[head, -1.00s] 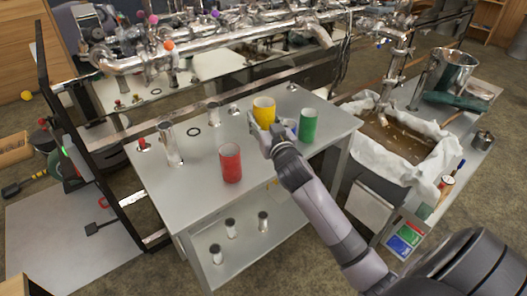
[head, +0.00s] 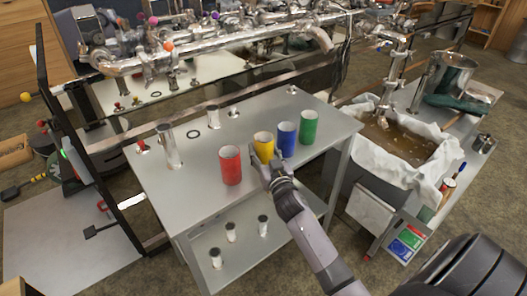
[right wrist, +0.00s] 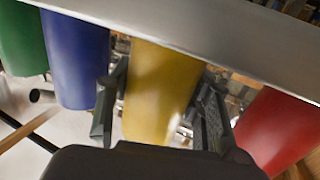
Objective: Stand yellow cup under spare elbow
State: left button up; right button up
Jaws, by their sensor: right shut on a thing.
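The yellow cup (head: 263,143) is in a row on the grey table, between the red cup (head: 231,166) and the blue cup (head: 287,140). My right gripper (head: 270,165) is shut on it from the near side. In the right wrist view its fingers lie on both sides of the yellow cup (right wrist: 158,90); whether the cup's base touches the table is hard to tell. A shiny pipe with a down-turned bend (head: 322,38) hangs behind the table; I cannot tell whether it is the spare elbow. My left gripper is not in view.
The green cup (head: 308,127) stands right of the blue cup. A tall metal cylinder (head: 167,147), a dark ring (head: 192,134) and small fittings are on the grey table (head: 200,195). A cloth-lined pan (head: 425,150) stands to the right. The table's front left is clear.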

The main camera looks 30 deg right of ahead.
jog(key=shift+f, duration=0.15)
jog(key=o, duration=1.3)
jog(key=shift+c, duration=0.2)
jog(key=shift+b, duration=0.3)
jog(key=b+v, duration=0.2)
jog(key=v, duration=1.5)
jog(key=shift+s+a+f+b, duration=0.15)
jog(key=shift+s+a+b, duration=0.05)
jog(key=shift+b, duration=0.15)
